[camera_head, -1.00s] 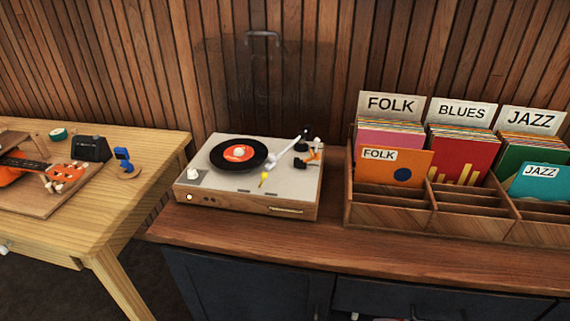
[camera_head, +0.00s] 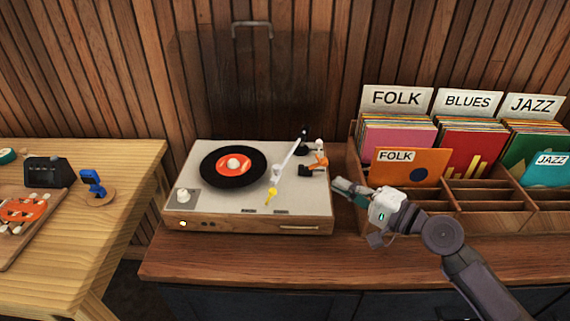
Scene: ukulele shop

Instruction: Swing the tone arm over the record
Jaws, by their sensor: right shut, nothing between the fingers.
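The record player (camera_head: 235,213) stands on the dark wooden counter. A black record with an orange label (camera_head: 218,177) lies on it. The white tone arm (camera_head: 289,158) slants from the back right of the deck to a yellow tip (camera_head: 270,195), just outside the record's right edge. An orange piece (camera_head: 321,162) sits to the right of the tone arm. My right gripper (camera_head: 339,187) is shut and empty, just off the deck's right side, apart from the tone arm. My left gripper is out of view.
A clear lid with a handle (camera_head: 252,25) stands raised behind the deck. A wooden record crate (camera_head: 440,222) with FOLK, BLUES and JAZZ sleeves stands to the right, close behind my right gripper. A pale wooden table (camera_head: 110,225) is at the left.

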